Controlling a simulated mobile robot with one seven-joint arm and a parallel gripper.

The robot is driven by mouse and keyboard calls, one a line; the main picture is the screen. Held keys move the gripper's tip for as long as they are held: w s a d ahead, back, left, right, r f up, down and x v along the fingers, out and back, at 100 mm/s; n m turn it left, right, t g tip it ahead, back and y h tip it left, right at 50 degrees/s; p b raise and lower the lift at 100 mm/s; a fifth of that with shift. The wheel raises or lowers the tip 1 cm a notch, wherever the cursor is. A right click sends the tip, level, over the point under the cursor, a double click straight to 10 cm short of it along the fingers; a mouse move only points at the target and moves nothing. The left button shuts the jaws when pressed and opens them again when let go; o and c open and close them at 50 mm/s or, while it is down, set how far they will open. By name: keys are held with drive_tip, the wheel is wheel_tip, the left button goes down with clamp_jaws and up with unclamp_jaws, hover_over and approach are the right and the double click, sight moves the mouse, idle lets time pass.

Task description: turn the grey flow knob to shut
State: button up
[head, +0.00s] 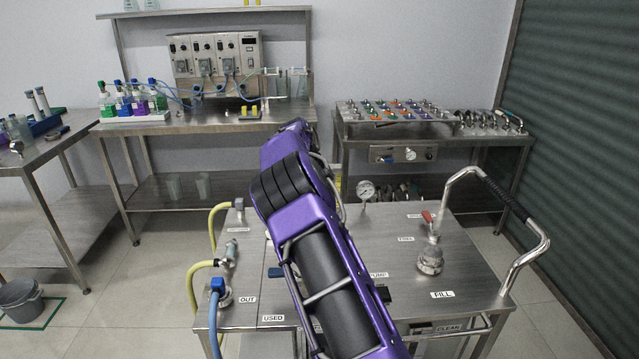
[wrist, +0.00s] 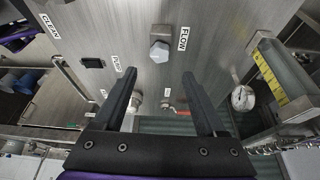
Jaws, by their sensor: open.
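The grey flow knob (wrist: 160,49) shows in the wrist view on the brushed metal skid top, beside the FLOW label (wrist: 183,40). The knob appears between and beyond the fingertips, with nothing in the jaws and no contact visible. In the head view my purple arm crosses the skid and hides the knob; the gripper's fingers cannot be made out there.
The skid top (head: 470,262) also carries a pressure gauge (wrist: 243,98), a red-handled valve (head: 428,218), a bent steel handle (head: 527,253) and yellow hoses (head: 200,285). In the wrist view a black switch (wrist: 92,63) sits left of the knob, a yellow-marked tube (wrist: 268,76) right.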

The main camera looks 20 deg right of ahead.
drive_tip(key=p+v, duration=0.1)
drive_tip(key=v, duration=0.7)
drive_tip(key=shift+a+r, duration=0.2)
drive_tip(key=shift+r, duration=0.2)
drive_tip(key=shift+w, duration=0.1)
